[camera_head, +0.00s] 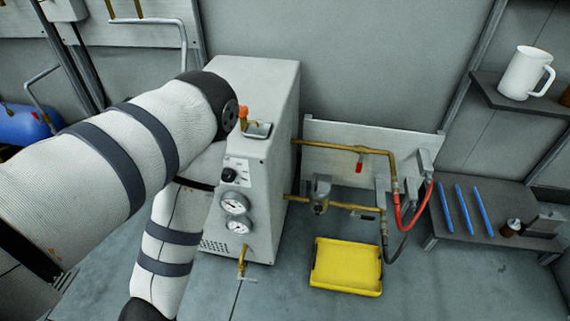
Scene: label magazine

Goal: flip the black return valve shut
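A grey cabinet unit (265,85) stands in the middle, with brass pipes running from its right side. The lower brass pipe (345,205) carries a grey fitting and a small black handle (367,217), which I take to be the black return valve. The handle looks roughly in line with the pipe, but it is too small to be sure. A red handle (359,167) hangs below the upper brass pipe (340,148). My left arm crosses in front of the cabinet's left side and bends down to the bottom edge. Neither gripper shows.
A yellow tray (345,289) lies on the floor below the pipes. A red hose (414,212) and a dark hose (402,247) hang at the pipe ends. A low shelf (480,237) with blue rods stands right. A white mug (522,73) sits on the upper shelf.

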